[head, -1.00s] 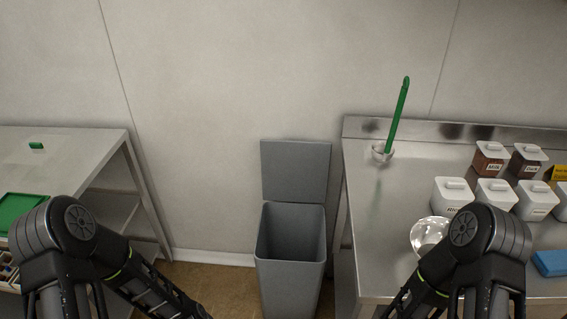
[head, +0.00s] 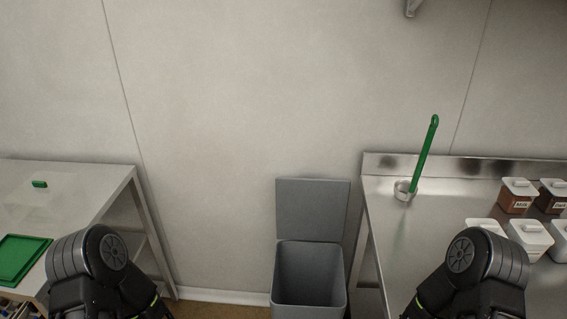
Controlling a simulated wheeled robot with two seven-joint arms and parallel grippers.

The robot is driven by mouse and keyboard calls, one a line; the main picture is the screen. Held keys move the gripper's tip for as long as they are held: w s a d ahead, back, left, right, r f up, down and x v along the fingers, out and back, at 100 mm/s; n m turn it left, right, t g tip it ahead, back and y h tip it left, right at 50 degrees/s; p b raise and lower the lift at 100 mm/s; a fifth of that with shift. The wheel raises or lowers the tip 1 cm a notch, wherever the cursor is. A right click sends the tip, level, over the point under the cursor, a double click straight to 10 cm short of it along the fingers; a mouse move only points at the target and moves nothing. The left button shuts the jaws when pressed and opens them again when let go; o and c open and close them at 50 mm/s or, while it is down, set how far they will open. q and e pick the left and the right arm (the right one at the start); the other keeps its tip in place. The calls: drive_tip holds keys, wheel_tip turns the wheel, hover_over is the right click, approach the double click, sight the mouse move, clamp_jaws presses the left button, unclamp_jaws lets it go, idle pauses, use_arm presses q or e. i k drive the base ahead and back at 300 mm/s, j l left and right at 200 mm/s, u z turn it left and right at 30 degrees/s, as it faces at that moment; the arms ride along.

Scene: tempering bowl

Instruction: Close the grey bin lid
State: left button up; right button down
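The grey bin (head: 309,272) stands on the floor against the wall, between two tables. Its grey lid (head: 313,209) is open, standing upright at the back of the bin. The inside of the bin looks empty as far as I can see; its lower part is cut off by the frame edge. My left and right arms show at the bottom left and bottom right, but both grippers are out of the frame. Neither visible arm part touches the bin or its lid.
A table (head: 95,185) on the left carries a green tray (head: 20,257). Wall space above the bin is clear.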

sight(307, 209)
drive_tip(key=i+j, duration=0.55)
drive_tip(key=j, duration=0.15)
drive_tip(key=i+j+u, duration=0.1)
drive_tip(key=i+j, duration=0.45)
drive_tip(key=j, duration=0.2)
